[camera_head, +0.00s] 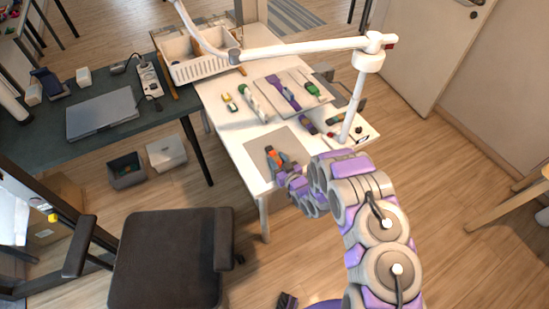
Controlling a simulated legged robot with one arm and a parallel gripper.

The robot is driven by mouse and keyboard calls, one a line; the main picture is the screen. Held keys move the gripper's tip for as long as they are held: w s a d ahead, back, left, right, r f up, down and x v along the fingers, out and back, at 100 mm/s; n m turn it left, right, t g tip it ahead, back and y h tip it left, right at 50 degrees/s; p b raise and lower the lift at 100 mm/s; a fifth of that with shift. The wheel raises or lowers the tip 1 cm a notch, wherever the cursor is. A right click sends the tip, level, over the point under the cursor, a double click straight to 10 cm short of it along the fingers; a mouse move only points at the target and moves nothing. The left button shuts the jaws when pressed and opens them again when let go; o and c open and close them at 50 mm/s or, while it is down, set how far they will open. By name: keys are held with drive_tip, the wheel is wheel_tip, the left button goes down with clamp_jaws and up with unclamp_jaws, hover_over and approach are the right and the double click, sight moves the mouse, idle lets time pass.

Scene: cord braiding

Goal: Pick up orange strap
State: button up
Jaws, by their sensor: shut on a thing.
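An orange strap (271,152) shows as a small orange patch at the far end of my gripper (277,158), over the grey mat (286,137) on the white table. My gripper is shut on the strap. My arm reaches in from the lower right and hides part of the mat's front edge. The strap's full length and its height above the mat cannot be told at this size.
A white lamp arm (300,48) spans the white table (222,110); its post stands at right. Boards with coloured cords (283,92) lie behind the mat. A white basket (205,67) is at back left. A dark chair (165,258) stands in front.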

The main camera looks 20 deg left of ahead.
drive_tip(key=c, duration=0.3)
drive_tip(key=shift+c, duration=0.2)
